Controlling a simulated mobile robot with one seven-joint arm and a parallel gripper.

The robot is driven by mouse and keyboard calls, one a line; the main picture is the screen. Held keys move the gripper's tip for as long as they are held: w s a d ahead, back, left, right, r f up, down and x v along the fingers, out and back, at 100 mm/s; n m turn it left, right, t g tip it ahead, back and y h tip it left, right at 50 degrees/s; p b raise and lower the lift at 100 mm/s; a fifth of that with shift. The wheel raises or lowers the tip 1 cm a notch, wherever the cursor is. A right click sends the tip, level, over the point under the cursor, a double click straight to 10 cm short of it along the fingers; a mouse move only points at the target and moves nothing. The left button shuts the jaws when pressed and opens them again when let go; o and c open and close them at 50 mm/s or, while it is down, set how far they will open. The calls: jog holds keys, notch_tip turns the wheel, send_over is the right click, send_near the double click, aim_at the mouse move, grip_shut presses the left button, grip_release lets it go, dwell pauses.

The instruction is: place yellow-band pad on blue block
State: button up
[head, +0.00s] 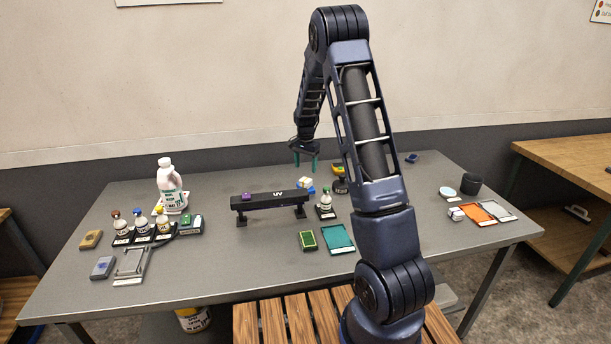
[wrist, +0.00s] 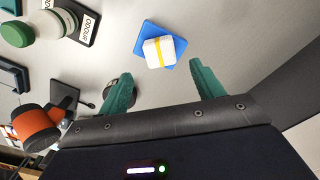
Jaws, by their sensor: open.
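The yellow-band pad (head: 305,182) is white with a yellow stripe. In the wrist view the pad (wrist: 159,51) lies over the blue block (wrist: 145,34), turned relative to it, with blue showing around its edges. In the head view a little of the blue block (head: 311,190) shows beside the pad. My gripper (head: 305,161) is open and empty, with its green fingers pointing down above the pad. In the wrist view the gripper (wrist: 162,80) has its fingers apart, and the pad shows beyond the gap between them, touching neither.
A black UV bar (head: 278,200) carries a purple block (head: 247,196). A bottle (head: 325,204) on a dark base stands near the pad. An orange-and-black object (wrist: 38,127) is at the wrist view's left. Green (head: 308,240) and teal (head: 338,239) items lie in front; bare table lies between groups.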

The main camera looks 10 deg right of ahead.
aim_at(306, 180)
jog(key=s+d+r+n+t, duration=0.1)
jog(key=s+d+r+n, duration=0.1)
jog(key=s+r, duration=0.9)
jog(key=s+d+r+n+t, duration=0.1)
jog(key=s+r+n, duration=0.1)
jog(key=s+r, duration=0.9)
jog(key=s+r+n+t, duration=0.1)
jog(key=s+n, duration=0.1)
jog(key=s, duration=0.9)
jog(key=s+d+r+n+t, duration=0.1)
jog(key=s+n, duration=0.2)
jog(key=s, duration=0.8)
jog(key=shift+s+r+t, duration=0.15)
jog(key=shift+s+t, duration=0.15)
